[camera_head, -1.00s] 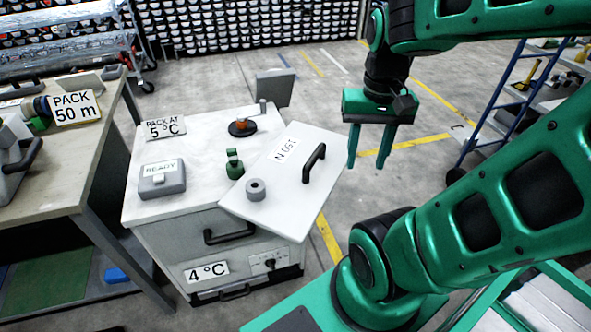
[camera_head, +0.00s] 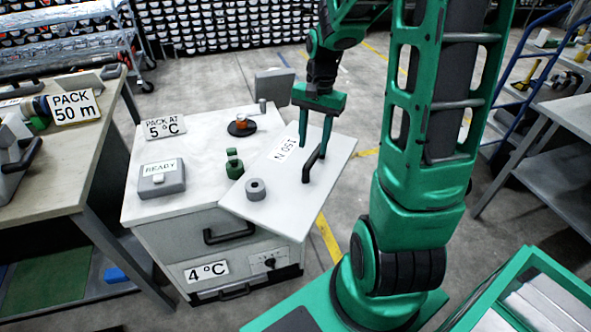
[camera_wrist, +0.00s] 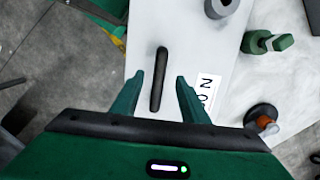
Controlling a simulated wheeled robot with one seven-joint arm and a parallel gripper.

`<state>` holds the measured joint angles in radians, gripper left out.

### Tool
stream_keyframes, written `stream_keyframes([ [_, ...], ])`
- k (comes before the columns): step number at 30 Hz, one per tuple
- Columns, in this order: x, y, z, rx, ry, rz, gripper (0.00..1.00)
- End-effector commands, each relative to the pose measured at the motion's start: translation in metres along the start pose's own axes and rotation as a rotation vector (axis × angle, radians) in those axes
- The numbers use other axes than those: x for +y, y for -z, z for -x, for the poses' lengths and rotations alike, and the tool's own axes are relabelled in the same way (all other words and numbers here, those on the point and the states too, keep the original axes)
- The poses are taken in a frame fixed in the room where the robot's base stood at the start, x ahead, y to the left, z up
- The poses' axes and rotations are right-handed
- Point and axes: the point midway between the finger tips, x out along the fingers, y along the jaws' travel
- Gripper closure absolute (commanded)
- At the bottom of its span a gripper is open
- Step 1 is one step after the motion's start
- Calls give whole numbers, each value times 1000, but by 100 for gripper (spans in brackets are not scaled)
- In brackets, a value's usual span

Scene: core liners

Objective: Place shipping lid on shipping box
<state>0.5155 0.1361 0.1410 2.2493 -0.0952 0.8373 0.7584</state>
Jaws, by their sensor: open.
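A flat white lid (camera_head: 285,205) with a black bar handle (camera_head: 312,167) and a "150 N" label lies skewed on a pale box-like cabinet (camera_head: 170,239) marked "4 °C". Its right and front part overhangs the cabinet. A grey ring (camera_head: 255,189) rests on the lid. My gripper (camera_head: 314,149) is open above the lid, pointing down at the handle. In the wrist view the lid's handle (camera_wrist: 158,80) appears between the two fingertips (camera_wrist: 159,77), with gaps on both sides. I cannot tell whether the fingertips reach down around it. No separate shipping box is clearly identifiable.
On the cabinet top stand a grey "READY" box (camera_head: 162,181), a green piece (camera_head: 234,165), an orange-and-black piece (camera_head: 242,125) and a "PACK AT 5 °C" sign (camera_head: 165,128). A workbench (camera_head: 75,165) stands at left, a blue ladder-like frame (camera_head: 515,75) at right.

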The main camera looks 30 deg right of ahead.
Motion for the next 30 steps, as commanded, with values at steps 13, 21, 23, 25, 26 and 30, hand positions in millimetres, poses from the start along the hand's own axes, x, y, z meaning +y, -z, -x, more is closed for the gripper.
stream_keyframes([
  [13, 1, 4, -43, -3, -3, 0, 59],
  [21, 1, 6, -71, 0, -1, 0, 59],
  [23, 1, 6, -72, 1, -1, 0, 59],
  [25, 1, 6, -72, 1, -1, 0, 59],
  [26, 1, 6, -72, 1, 0, 0, 59],
  [30, 1, 6, -72, 1, 0, 0, 71],
])
